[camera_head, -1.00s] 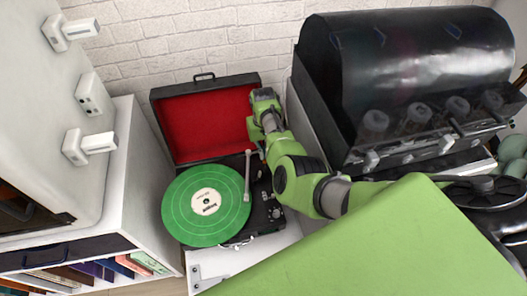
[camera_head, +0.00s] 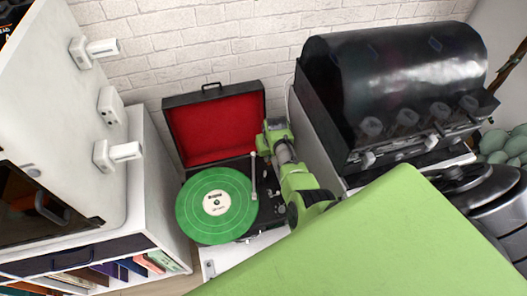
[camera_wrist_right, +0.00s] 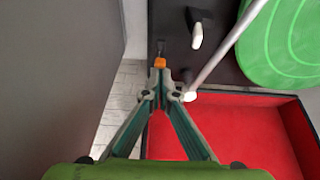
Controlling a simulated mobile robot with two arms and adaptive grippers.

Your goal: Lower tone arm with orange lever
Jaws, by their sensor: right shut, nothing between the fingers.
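The record player (camera_head: 270,212) is a black case with its red-lined lid open, and a green record (camera_head: 190,215) lies on it. The pale tone arm (camera_head: 254,178) runs along the record's right side; it also shows in the right wrist view (camera_wrist_right: 232,42). I cannot tell if its tip touches the record. The small orange lever (camera_wrist_right: 159,63) stands on the dark deck beside the tone arm. My right gripper (camera_wrist_right: 161,78) is shut and empty, its fingertips close to the lever; I cannot tell if they touch. My left gripper is out of view.
The open lid (camera_head: 212,130) stands behind the deck. A black machine with a curved cover (camera_head: 390,75) stands close on the right of my right arm. A white cabinet (camera_head: 70,130) is on the left, above a shelf of books.

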